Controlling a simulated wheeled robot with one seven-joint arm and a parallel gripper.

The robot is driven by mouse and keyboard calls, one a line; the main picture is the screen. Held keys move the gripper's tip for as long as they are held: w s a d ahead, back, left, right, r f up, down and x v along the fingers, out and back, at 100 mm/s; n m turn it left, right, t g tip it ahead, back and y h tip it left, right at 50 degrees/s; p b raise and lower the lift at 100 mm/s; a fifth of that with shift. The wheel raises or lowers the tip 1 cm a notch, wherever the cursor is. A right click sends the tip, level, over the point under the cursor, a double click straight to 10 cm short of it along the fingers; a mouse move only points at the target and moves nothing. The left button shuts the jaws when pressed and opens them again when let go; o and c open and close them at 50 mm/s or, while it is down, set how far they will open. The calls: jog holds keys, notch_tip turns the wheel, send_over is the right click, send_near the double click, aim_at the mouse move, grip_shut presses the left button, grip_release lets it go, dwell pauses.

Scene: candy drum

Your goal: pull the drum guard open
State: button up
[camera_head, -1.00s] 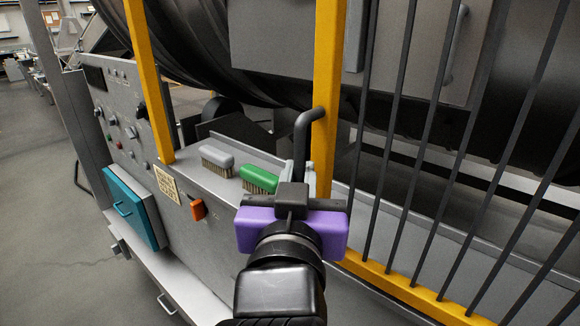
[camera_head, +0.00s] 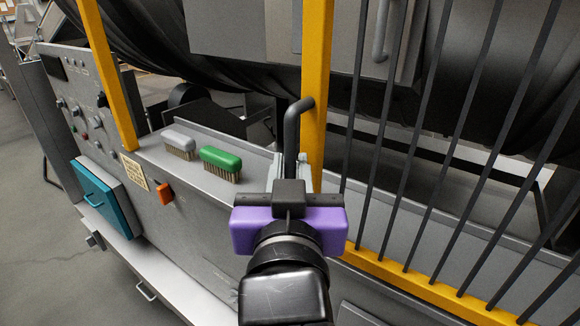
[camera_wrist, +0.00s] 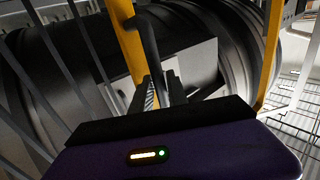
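The drum guard (camera_head: 424,288) is a yellow frame with dark upright bars, at the right in the head view. Its dark bent handle (camera_head: 291,125) stands off the yellow post (camera_head: 316,85) at its left edge. The handle also shows in the wrist view (camera_wrist: 147,42), running down between the fingers. My purple-bodied gripper (camera_head: 289,165) is at the lower part of the handle. In the wrist view my gripper (camera_wrist: 160,90) has one finger on each side of the handle, closely spaced, and appears shut on it. The exact contact is partly hidden.
The large dark drum (camera_head: 170,45) lies behind the guard. A grey brush (camera_head: 178,140) and a green brush (camera_head: 221,158) rest on the ledge left of my gripper. A teal box (camera_head: 103,195) is on the panel front. Open floor (camera_head: 45,215) lies at far left.

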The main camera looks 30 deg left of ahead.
jog(key=shift+o, duration=1.1)
jog(key=shift+s, duration=0.1)
jog(key=b+v, duration=0.1)
jog(key=v, duration=0.6)
jog(key=shift+s+d+b, duration=0.2)
jog(key=shift+s+b, duration=0.1)
